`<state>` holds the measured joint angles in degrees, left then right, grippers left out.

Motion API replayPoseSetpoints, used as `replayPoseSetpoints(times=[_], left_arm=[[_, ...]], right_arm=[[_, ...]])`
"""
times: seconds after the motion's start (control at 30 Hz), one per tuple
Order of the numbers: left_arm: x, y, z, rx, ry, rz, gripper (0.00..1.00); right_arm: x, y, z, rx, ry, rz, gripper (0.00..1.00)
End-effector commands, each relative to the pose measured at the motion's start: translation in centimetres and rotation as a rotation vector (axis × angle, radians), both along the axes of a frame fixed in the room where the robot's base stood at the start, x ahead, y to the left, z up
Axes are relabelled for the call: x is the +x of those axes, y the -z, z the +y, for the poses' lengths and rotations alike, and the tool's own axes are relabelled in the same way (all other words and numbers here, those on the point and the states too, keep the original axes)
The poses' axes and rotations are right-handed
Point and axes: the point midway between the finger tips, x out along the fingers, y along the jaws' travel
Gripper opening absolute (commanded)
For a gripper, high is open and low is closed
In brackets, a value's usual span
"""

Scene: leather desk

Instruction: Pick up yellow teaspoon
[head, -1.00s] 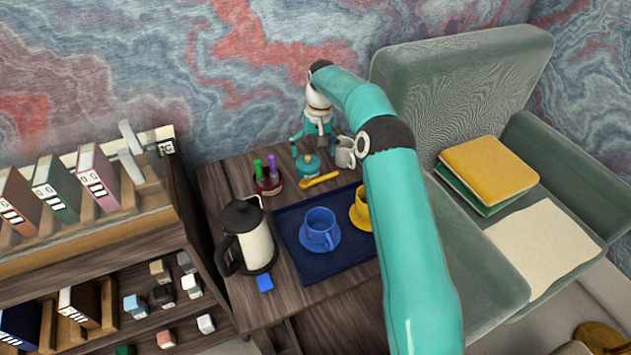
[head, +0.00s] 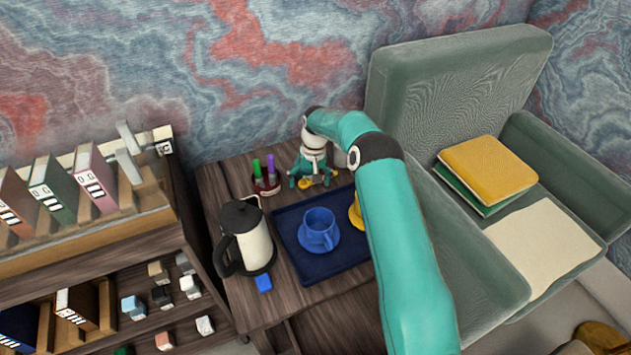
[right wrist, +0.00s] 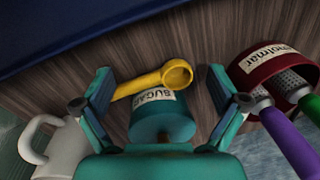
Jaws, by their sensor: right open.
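The yellow teaspoon (right wrist: 150,83) lies between the two spread fingers of my right gripper (right wrist: 160,80) in the right wrist view. Its bowl points towards the right finger and its handle end is close to the left finger. In the head view only bits of the teaspoon (head: 305,184) show below my right gripper (head: 313,182), which is open and points down at the table. The teal sugar pot (right wrist: 160,122) is right beside the teaspoon, also between the fingers, and mostly hidden in the head view. I cannot tell whether the fingers touch the teaspoon. My left gripper is out of view.
A dark red pot (head: 266,186) with green and purple handles stands close on the left. A white jug (right wrist: 45,140) is on the other side.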

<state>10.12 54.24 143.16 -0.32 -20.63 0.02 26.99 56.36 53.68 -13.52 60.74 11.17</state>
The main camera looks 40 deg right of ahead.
Motion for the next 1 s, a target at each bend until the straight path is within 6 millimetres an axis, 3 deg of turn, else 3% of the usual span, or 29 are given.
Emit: replayPoseSetpoints(times=[0.17,0.7,1.0], left_arm=[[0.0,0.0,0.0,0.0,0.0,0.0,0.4],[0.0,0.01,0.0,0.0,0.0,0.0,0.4],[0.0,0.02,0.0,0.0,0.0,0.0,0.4]], right_arm=[[-0.03,0.0,-0.04,0.0,0.001,0.0,0.96],[-0.09,0.03,-0.06,0.001,0.001,0.001,0.09],[-0.12,0.09,-0.04,0.001,0.001,0.002,0.05]])
